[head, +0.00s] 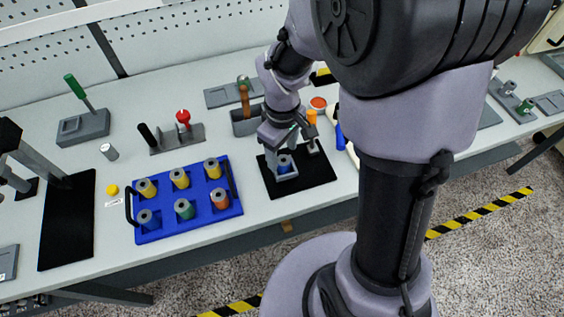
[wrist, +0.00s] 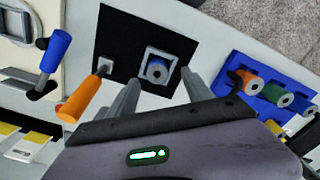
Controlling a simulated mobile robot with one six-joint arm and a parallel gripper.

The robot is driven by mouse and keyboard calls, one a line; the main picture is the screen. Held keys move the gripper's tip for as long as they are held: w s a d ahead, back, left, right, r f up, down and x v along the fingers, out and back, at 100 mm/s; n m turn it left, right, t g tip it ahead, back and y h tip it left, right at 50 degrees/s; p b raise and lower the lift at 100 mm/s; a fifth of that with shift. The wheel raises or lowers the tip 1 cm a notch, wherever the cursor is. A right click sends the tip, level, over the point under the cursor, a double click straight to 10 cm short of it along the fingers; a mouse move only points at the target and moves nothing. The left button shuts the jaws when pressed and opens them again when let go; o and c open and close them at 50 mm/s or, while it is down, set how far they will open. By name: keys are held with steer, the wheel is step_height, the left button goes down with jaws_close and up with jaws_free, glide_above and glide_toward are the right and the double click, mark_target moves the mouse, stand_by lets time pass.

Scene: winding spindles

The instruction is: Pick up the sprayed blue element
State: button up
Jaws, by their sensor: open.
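A blue element (wrist: 157,69) with a grey centre sits in a square grey holder (wrist: 148,55) on a black mat (wrist: 112,35). In the head view it shows small in the holder below my gripper (head: 284,163). My gripper (wrist: 160,80) is open and empty, its two fingers either side of the holder's near edge in the wrist view; their height above it is hard to tell. Another blue element (head: 148,219) stands in the front-left pocket of the blue tray (head: 190,229).
The tray also holds yellow, green and orange elements. An orange-handled tool (wrist: 80,98) stands close beside the holder. A blue handle (wrist: 56,50) is farther left in the wrist view. The table between tray and mat is clear.

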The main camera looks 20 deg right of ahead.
mark_target(284, 160)
steer(key=f, duration=0.1)
steer(key=f+b, duration=0.1)
steer(key=f, duration=0.2)
steer(key=shift+w+d+b, duration=0.15)
steer(key=shift+d+b, duration=0.1)
steer(key=shift+b, duration=0.05)
steer(key=shift+r, duration=0.1)
steer(key=shift+c, duration=0.9)
jaws_close()
